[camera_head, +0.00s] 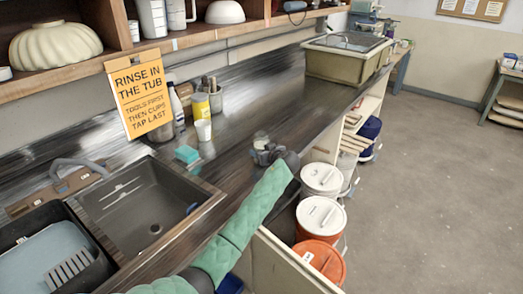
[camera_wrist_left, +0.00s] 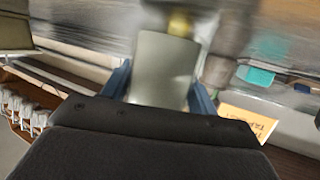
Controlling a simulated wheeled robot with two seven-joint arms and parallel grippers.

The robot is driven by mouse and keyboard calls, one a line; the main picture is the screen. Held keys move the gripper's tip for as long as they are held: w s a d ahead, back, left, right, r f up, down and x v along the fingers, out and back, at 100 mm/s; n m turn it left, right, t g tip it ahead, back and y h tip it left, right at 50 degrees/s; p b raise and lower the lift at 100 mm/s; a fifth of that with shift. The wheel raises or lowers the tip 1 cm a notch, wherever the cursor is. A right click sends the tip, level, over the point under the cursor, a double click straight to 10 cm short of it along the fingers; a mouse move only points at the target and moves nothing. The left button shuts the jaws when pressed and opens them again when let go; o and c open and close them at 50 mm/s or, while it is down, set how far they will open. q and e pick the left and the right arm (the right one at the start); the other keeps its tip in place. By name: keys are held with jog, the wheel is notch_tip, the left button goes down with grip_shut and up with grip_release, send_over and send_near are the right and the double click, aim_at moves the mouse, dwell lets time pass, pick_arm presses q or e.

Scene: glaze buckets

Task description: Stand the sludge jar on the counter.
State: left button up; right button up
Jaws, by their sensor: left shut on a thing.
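My left gripper (camera_head: 266,154) is over the dark counter (camera_head: 235,165), at the end of the green-sleeved arm. In the left wrist view its two blue fingers (camera_wrist_left: 163,88) are shut on a pale grey-green object, which I take for the sludge jar (camera_wrist_left: 165,65). In the head view only a small greyish top, probably the jar's (camera_head: 261,138), shows beyond the gripper. I cannot tell whether its base touches the counter. My right gripper is not in view.
A sink (camera_head: 150,212) is at the left, with a teal sponge (camera_head: 187,153) behind it. A white cup (camera_head: 203,130) and a yellow can (camera_head: 215,100) stand near the wall. A lidded tub (camera_head: 345,62) is at the far end. Lidded buckets (camera_head: 320,215) stand below the counter's front edge.

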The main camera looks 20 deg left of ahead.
pick_arm(q)
jog(key=shift+f, duration=0.3)
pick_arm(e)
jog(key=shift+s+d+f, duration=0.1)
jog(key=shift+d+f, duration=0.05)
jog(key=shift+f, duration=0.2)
pick_arm(q)
jog(key=o, duration=1.1)
jog(key=shift+o, duration=1)
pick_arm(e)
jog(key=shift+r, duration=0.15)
pick_arm(q)
jog(key=b+v, duration=0.4)
jog(key=v, duration=0.6)
jog(key=shift+s+d, duration=0.25)
jog(key=shift+d, duration=0.05)
jog(key=shift+s+d+r, duration=0.35)
jog(key=shift+s+d, duration=0.05)
jog(key=shift+s, duration=0.05)
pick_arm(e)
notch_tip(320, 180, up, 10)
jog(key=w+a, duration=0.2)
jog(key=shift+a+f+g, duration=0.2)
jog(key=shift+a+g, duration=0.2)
